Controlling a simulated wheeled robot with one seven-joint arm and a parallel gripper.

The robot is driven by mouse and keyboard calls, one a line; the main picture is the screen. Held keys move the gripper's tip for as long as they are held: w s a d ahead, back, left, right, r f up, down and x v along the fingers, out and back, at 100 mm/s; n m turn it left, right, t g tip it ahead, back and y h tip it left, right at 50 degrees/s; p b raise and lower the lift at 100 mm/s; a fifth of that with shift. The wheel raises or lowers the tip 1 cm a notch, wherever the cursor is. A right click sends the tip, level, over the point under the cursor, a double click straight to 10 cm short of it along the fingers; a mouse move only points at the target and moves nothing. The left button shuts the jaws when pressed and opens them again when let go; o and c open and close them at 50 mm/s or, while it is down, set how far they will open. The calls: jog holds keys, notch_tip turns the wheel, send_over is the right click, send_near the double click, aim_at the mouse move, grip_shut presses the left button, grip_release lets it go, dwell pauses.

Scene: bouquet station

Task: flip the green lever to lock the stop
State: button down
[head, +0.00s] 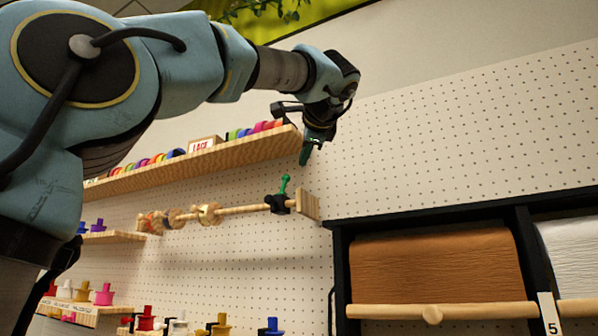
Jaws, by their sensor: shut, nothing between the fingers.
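The green lever (284,184) stands up from a black stop (279,204) near the right end of a wooden rod (240,208) on the pegboard wall. The lever leans slightly to the right at its top. My gripper (304,161) is shut and empty, pointing down. In the picture it is above and to the right of the lever, with a visible gap between them. How far each is from the wall is hard to tell.
A wooden shelf (200,160) with colorful ribbon rolls runs above the rod, close to my gripper. Ring-shaped spools (207,214) sit on the rod's left part. A black rack (340,260) with a brown paper roll (435,268) is at lower right. Bare pegboard lies right of my gripper.

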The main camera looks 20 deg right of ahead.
aim_at(285, 185)
jog(key=p+x, duration=0.2)
jog(key=x, duration=0.7)
jog(key=shift+w+d+f+p, duration=0.1)
jog(key=shift+w+p, duration=0.2)
jog(key=shift+p, duration=0.05)
jog(key=shift+s+f+b, duration=0.1)
jog(key=shift+b, duration=0.65)
